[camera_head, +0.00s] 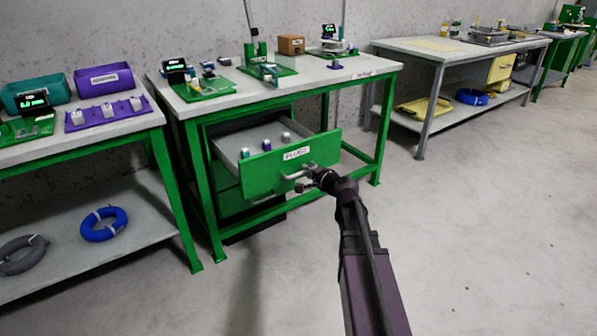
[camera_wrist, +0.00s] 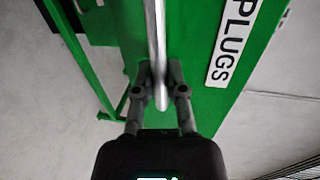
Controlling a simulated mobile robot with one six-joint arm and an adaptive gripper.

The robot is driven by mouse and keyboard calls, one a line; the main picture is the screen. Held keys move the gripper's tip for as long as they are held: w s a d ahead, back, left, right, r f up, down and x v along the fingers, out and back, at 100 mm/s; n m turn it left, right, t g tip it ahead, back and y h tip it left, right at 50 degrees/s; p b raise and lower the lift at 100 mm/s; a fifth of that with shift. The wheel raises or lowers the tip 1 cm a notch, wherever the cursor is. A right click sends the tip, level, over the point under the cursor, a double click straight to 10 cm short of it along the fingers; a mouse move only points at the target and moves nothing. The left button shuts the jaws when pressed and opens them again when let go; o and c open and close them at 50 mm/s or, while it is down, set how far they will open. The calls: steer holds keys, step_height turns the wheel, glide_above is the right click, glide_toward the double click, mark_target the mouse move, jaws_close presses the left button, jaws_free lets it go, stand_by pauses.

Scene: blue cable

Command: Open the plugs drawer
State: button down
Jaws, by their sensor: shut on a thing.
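The plugs drawer (camera_head: 262,176) is a green-fronted drawer with a white label reading "PLUGS", under the middle workbench. It stands pulled out, with its grey inside and several small plugs showing. In the wrist view its green front (camera_wrist: 205,105) and the label (camera_wrist: 235,40) show sideways. A grey bar handle (camera_head: 298,174) is on the front; it also shows in the wrist view (camera_wrist: 156,40). My gripper (camera_head: 308,178) is at the handle. In the wrist view its two fingers (camera_wrist: 160,90) are shut on the bar, one on each side.
The green-framed workbench (camera_head: 345,72) carries several devices and a brown box (camera_head: 291,44). Another bench with purple and teal bins stands at left, a blue cable coil (camera_head: 104,224) on its lower shelf. A grey bench (camera_head: 425,53) is at back right. The floor (camera_head: 480,230) at right is clear.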

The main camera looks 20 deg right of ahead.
steer(key=shift+w+d, duration=0.1)
steer(key=shift+d, duration=0.1)
steer(key=c, duration=0.7)
jaws_free()
steer(key=shift+a, duration=0.25)
steer(key=shift+a, duration=0.1)
